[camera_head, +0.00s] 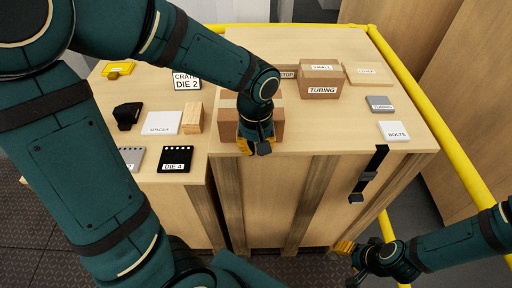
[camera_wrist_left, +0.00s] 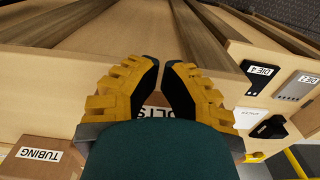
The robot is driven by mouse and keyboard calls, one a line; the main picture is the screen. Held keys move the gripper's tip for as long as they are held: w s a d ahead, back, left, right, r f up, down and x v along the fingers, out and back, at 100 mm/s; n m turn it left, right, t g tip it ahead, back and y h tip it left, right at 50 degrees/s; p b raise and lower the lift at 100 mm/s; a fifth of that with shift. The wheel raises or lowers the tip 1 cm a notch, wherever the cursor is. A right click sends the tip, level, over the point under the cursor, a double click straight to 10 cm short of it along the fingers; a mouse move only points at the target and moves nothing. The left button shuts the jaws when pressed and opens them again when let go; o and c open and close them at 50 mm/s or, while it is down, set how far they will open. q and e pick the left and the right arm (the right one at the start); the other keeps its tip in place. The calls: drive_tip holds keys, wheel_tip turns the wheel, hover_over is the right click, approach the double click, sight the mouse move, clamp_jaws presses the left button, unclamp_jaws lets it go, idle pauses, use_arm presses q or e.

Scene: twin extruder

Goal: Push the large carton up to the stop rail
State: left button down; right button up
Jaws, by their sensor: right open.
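The large carton (camera_head: 228,127) is a brown box near the front edge of the right-hand worktop, partly hidden by my left arm. In the left wrist view a part of it (camera_wrist_left: 155,101) with a partly hidden label shows between my fingers. The stop rail (camera_head: 287,74), labelled STOP, lies behind the carton, mostly hidden by my arm. My left gripper (camera_head: 256,148) points down at the carton's front side, fingertips close together with nothing between them; I cannot tell if it touches. My right gripper (camera_head: 349,264) is open and empty, low in front of the cabinet.
A small carton labelled TUBING (camera_head: 320,82) stands right of the rail. A cover box (camera_head: 367,76), a grey block (camera_head: 380,104) and a white bolts box (camera_head: 394,131) lie further right. Die plates and a spacer (camera_head: 161,123) lie on the left bench. A yellow rail (camera_head: 435,128) borders the right.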

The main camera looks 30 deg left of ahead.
use_arm(q)
drive_tip(key=shift+w+a, duration=0.45)
drive_tip(key=shift+w, duration=0.2)
drive_tip(key=shift+w+a+r, duration=0.1)
drive_tip(key=shift+w+a, duration=0.1)
drive_tip(key=shift+w, duration=0.15)
drive_tip(key=w+a, duration=0.1)
drive_tip(key=w, duration=0.2)
drive_tip(key=w+a+p, duration=0.1)
drive_tip(key=w+a, duration=0.1)
drive_tip(key=w, duration=0.1)
drive_tip(key=w+a+p, duration=0.1)
drive_tip(key=w+a, duration=0.1)
drive_tip(key=w, duration=0.1)
drive_tip(key=shift+a, duration=0.25)
drive_tip(key=w+a, duration=0.2)
drive_tip(key=w, duration=0.1)
drive_tip(key=shift+w+a+p, duration=0.15)
drive_tip(key=shift+w+p, duration=0.15)
drive_tip(key=shift+p, duration=0.1)
drive_tip(key=shift+s+d, duration=0.2)
drive_tip(key=shift+s, duration=0.05)
use_arm(e)
drive_tip(key=w+r, duration=0.2)
drive_tip(key=shift+w+a+r, duration=0.25)
drive_tip(key=shift+a+r, duration=0.15)
